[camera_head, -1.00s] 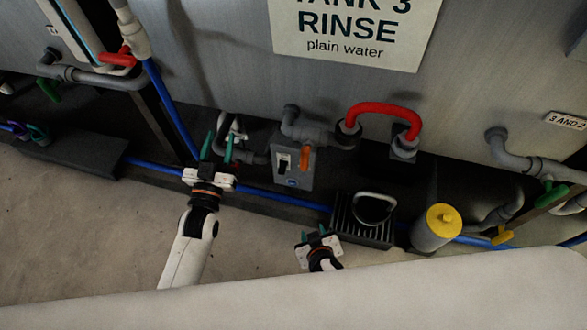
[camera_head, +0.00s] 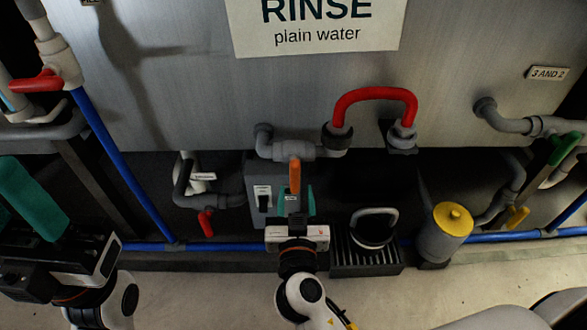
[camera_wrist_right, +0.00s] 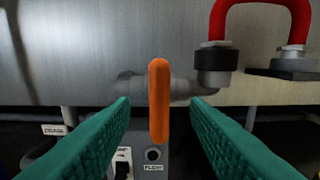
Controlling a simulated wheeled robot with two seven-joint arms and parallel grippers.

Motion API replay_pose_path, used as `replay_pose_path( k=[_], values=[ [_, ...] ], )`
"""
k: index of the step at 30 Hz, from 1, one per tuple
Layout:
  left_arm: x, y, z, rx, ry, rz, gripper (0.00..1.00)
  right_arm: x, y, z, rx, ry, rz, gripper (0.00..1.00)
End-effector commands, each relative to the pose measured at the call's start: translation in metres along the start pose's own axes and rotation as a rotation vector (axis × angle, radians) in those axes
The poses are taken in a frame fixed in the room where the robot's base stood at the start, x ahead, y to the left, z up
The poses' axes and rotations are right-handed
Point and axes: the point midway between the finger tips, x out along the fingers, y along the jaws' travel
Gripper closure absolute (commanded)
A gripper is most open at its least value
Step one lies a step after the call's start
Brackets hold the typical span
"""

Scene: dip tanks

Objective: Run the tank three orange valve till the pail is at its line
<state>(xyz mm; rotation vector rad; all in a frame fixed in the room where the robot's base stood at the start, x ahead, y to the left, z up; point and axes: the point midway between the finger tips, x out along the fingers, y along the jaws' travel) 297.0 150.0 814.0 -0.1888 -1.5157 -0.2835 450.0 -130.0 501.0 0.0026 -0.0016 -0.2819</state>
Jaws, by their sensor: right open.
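The orange valve handle (camera_head: 295,177) points downward from a grey pipe on the front of tank three (camera_head: 180,100). In the right wrist view the orange handle (camera_wrist_right: 159,100) stands upright between the two green fingers, with a gap on both sides. My right gripper (camera_head: 296,205) is open in front of it. My left gripper (camera_head: 30,200) is at the left edge, close to the camera and partly cut off; its jaw gap is not clear. The pail (camera_head: 373,228), with a pale rim, stands on a black ribbed grate (camera_head: 366,262); its water level and line cannot be made out.
A red hose (camera_head: 375,94) arches from the valve pipe to an outlet above the pail. A switch box (camera_head: 264,196) is beside the handle. A yellow-topped cylinder (camera_head: 444,234) stands right of the grate. Red-handled valves (camera_head: 206,222) and blue pipes (camera_head: 130,170) lie left.

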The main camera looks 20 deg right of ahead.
Motion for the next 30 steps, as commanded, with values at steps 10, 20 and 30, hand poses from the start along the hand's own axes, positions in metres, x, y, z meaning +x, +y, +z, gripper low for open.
replay_pose_path(
  k=[10, 20, 30],
  values=[
    [-0.002, 0.0, -0.001, 0.0, 0.006, 0.001, 0.61, 0.067, 0.001, 0.0, -0.004, -0.002, 0.002, 0.58],
    [-0.001, 0.0, -0.001, 0.0, 0.005, -0.001, 0.61, 0.085, 0.0, -0.001, -0.003, 0.001, 0.002, 0.58],
    [-0.001, 0.0, -0.001, 0.0, 0.006, 0.0, 0.61, 0.084, 0.001, -0.001, -0.003, 0.002, 0.002, 0.84]
  ],
)
